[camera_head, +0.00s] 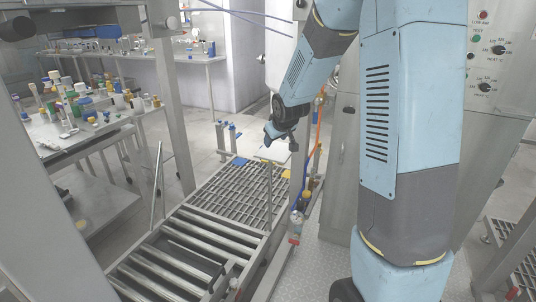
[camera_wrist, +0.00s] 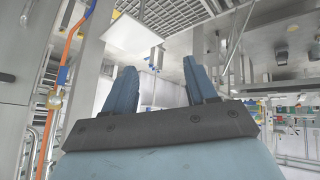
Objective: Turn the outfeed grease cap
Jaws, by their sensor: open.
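My gripper (camera_head: 276,137) hangs over the far end of the conveyor in the head view. In the wrist view its two blue fingers stand apart, with nothing between the fingertips (camera_wrist: 160,76). The conveyor has a grid of small rollers (camera_head: 238,190) at the far part and long steel rollers (camera_head: 185,247) nearer. A white plate (camera_head: 272,154) is just below the gripper; a pale flat panel also shows in the wrist view (camera_wrist: 130,36). I cannot make out a grease cap for certain in either view.
Small blue-topped fittings (camera_head: 233,130) stand at the conveyor's far end. Benches (camera_head: 85,125) with many small items are at left. A control panel (camera_head: 490,50) is at right.

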